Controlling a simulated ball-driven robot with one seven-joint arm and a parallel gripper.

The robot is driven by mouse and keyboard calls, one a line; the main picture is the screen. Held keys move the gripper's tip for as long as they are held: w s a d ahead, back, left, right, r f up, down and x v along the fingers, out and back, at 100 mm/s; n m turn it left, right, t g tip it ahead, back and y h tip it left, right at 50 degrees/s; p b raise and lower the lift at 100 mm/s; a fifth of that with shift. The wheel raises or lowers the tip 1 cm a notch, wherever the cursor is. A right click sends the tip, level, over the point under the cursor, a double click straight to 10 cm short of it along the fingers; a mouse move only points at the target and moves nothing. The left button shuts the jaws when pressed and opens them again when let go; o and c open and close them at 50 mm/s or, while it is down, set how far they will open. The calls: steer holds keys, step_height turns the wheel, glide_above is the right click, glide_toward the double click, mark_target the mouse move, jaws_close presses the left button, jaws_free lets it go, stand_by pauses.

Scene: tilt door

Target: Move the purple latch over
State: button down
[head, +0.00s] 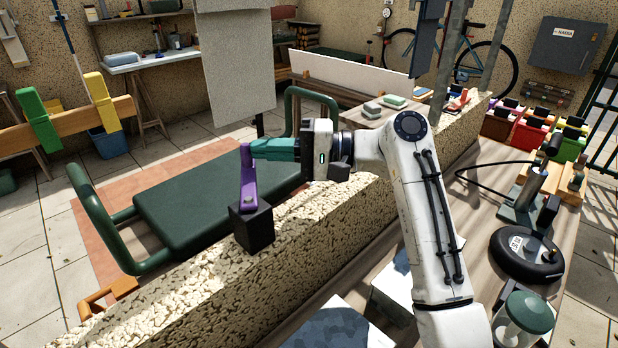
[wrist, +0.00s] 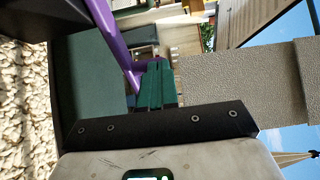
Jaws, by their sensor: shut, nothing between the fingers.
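The purple latch (head: 249,182) stands nearly upright on a black block (head: 254,228) on top of the rough stone wall. My gripper (head: 252,149) has teal fingers that point left, with their tips at the upper end of the latch. The fingers are shut with nothing between them. In the wrist view the purple latch (wrist: 116,45) runs diagonally down to the tips of my gripper (wrist: 157,66). The tips look close against the latch, but I cannot tell whether they touch it.
The dark green panel (head: 205,195) with green tube handles lies beyond the stone wall (head: 200,275). A green latch (head: 38,120) and a yellow latch (head: 102,102) sit on a wooden beam at left. Coloured bins (head: 528,130) and a round black object (head: 526,254) are at right.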

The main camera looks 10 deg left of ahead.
steer(key=a+g, duration=0.1)
steer(key=a, duration=0.2)
steer(key=shift+s+r+n, duration=0.1)
steer(key=shift+n, duration=0.2)
steer(key=shift+s+a+p, duration=0.25)
steer(key=shift+a+p, duration=0.2)
steer(key=shift+a, duration=0.15)
steer(key=shift+s+a+p, duration=0.2)
steer(key=shift+a+p, duration=0.25)
steer(key=shift+a, duration=0.1)
steer(key=shift+s+a, duration=0.1)
steer(key=shift+a, duration=0.05)
